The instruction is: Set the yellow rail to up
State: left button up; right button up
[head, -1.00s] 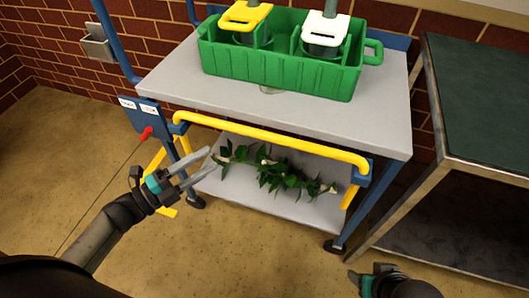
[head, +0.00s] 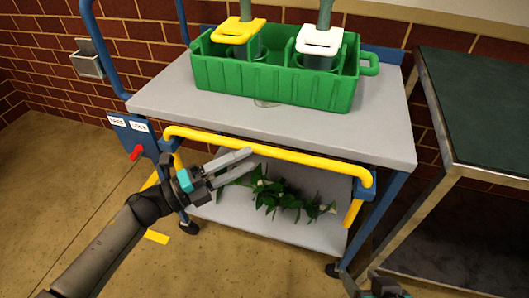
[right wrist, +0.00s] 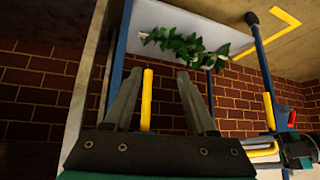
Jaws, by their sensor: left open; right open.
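The yellow rail (head: 270,151) runs across the front of the trolley, just below its grey top shelf (head: 300,122). Its side legs slope down; one leg shows between my right fingers in the right wrist view (right wrist: 146,98). My left gripper (head: 245,162) is open, with its fingertips close to the rail's left half in the picture; I cannot tell whether they touch it. My right gripper (right wrist: 155,80) is open, its fingers to either side of the yellow leg in that view, seemingly short of it. In the head view it is mostly cut off at the bottom edge.
A green crate (head: 270,84) with yellow-handled and white-handled containers stands on top. Leafy stems (head: 280,196) lie on the lower shelf. A blue plate with labels and a red lever (head: 136,152) is at the left. A dark-topped table (head: 480,110) stands close on the right.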

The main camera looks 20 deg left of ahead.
aim_at(265, 151)
pick_arm(q)
jog(key=shift+b+x, duration=0.5)
jog(key=shift+x, duration=2.35)
pick_arm(e)
jog(key=shift+w+a+t+y, duration=0.25)
jog(key=shift+w+a+t, duration=0.2)
jog(key=shift+a, duration=0.2)
jog(key=shift+w+a+t+y, duration=0.25)
jog(key=shift+w+a+t, duration=0.1)
jog(key=shift+a+t, duration=0.25)
pick_arm(q)
grip_shut()
